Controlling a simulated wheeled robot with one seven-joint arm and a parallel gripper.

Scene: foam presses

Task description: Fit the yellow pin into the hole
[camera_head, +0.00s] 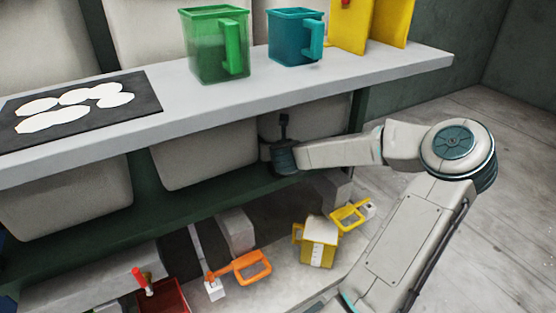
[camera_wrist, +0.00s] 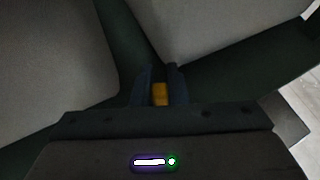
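A small yellow piece, which looks like the yellow pin (camera_wrist: 160,94), shows between the two dark fingers of my gripper (camera_wrist: 160,85) in the wrist view. The fingers appear closed on its sides. In the head view my gripper (camera_head: 284,122) is a dark shape just under the front edge of the upper shelf, in front of the grey bins. The pin cannot be made out there. I cannot make out the hole in either view.
The upper shelf (camera_head: 390,66) holds a green jug (camera_head: 217,48), a teal jug (camera_head: 290,38), yellow panels (camera_head: 352,22) and a dark mat (camera_head: 140,88) with white pieces. Below stand grey bins (camera_head: 205,152), a yellow container (camera_head: 318,243), an orange-handled tool (camera_head: 245,266) and a red bin (camera_head: 165,298).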

